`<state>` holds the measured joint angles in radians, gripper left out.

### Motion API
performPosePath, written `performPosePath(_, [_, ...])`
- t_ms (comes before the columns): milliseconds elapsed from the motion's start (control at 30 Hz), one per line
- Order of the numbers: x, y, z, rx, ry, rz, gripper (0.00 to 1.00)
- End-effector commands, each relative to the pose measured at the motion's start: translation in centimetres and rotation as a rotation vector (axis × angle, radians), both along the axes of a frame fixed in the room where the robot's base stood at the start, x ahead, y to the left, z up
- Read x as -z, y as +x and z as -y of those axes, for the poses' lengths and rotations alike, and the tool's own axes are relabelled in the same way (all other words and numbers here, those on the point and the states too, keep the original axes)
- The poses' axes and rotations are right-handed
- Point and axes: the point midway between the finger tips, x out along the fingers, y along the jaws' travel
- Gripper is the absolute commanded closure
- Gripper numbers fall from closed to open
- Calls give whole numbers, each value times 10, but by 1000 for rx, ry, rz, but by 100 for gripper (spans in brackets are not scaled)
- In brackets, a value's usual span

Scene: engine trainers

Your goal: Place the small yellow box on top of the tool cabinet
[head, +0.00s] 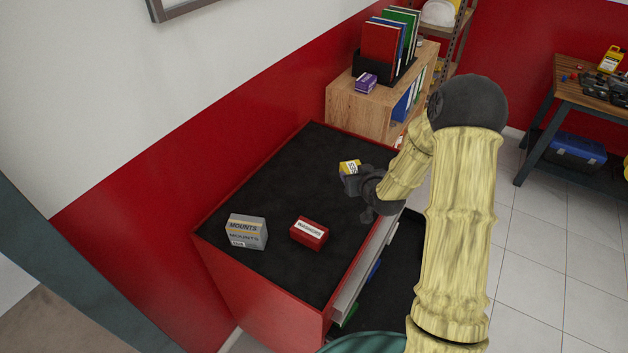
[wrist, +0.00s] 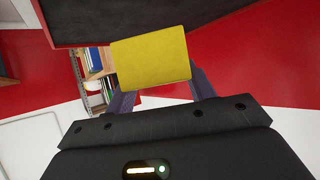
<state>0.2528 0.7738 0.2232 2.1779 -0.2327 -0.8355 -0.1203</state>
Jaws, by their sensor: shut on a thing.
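The small yellow box (wrist: 150,60) is between the fingers of my gripper (wrist: 160,92) in the wrist view, showing a plain yellow face. In the head view the yellow box (head: 349,167) shows at the tip of my gripper (head: 357,183), over the back right part of the tool cabinet's black top (head: 280,188). My gripper is shut on it. I cannot tell whether the box touches the top or is held just above it. The cabinet is red, with an open drawer on its right side.
A grey MOUNTS box (head: 246,232) and a red box (head: 309,232) stand on the cabinet's front half. The middle and back left of the top are clear. A wooden shelf (head: 350,106) with binders and a purple box (head: 366,83) stands behind. A workbench (head: 570,92) is far right.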

Motion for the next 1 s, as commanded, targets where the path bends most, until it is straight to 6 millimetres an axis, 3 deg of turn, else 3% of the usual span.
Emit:
performPosePath(533, [4,0,2,3,1,-1,71])
performPosePath(1000, [56,0,1,1,0,-1,71])
